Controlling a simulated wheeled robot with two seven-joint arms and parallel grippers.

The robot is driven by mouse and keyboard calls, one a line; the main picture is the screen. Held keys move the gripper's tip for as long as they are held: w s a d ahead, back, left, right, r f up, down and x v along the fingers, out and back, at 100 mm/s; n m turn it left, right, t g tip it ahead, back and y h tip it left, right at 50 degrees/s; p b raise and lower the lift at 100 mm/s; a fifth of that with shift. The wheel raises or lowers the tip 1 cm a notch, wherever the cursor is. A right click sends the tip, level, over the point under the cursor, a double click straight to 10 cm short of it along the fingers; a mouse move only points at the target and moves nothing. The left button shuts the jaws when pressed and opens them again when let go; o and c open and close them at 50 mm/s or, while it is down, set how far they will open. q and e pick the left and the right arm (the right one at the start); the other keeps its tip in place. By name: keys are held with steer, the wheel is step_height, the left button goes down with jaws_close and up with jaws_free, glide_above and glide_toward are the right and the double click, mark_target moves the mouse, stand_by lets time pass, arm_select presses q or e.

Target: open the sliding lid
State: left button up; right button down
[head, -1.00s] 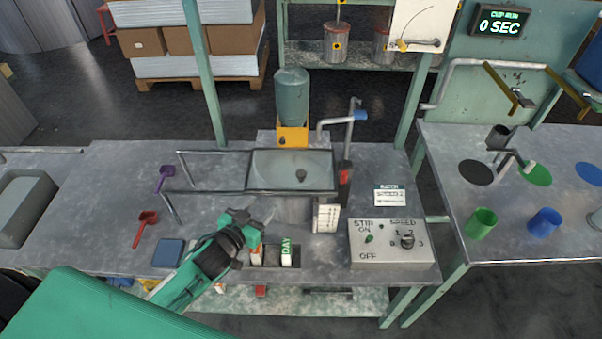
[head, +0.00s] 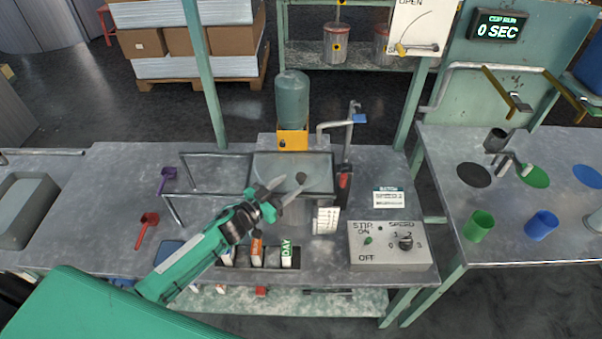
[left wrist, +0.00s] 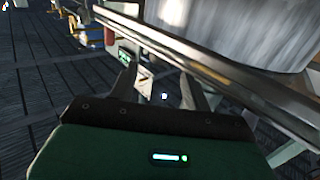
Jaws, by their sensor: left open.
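The sliding lid (head: 264,168) is a clear grey panel with a dark knob (head: 301,178). It lies over the tank at the right end of two metal rails (head: 207,193) that run out to the left. My left gripper (head: 287,190) is open and empty, at the lid's front edge in the head view, just left of and below the knob. I cannot tell whether it touches anything. The left wrist view shows its two spread fingers (left wrist: 160,90) beside a shiny rail (left wrist: 190,62); the knob is not discernible there. My right gripper is not in view.
A control box (head: 389,245) stands front right. A white marked card (head: 326,220) is near the lid's front right corner. Red (head: 147,225) and purple (head: 166,178) scoops lie left; the rail span is clear.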

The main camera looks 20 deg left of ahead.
mark_target(297, 179)
arm_select(q)
steer(key=p+x, duration=0.1)
steer(key=x, duration=0.5)
steer(key=shift+w+d, duration=0.1)
jaws_close()
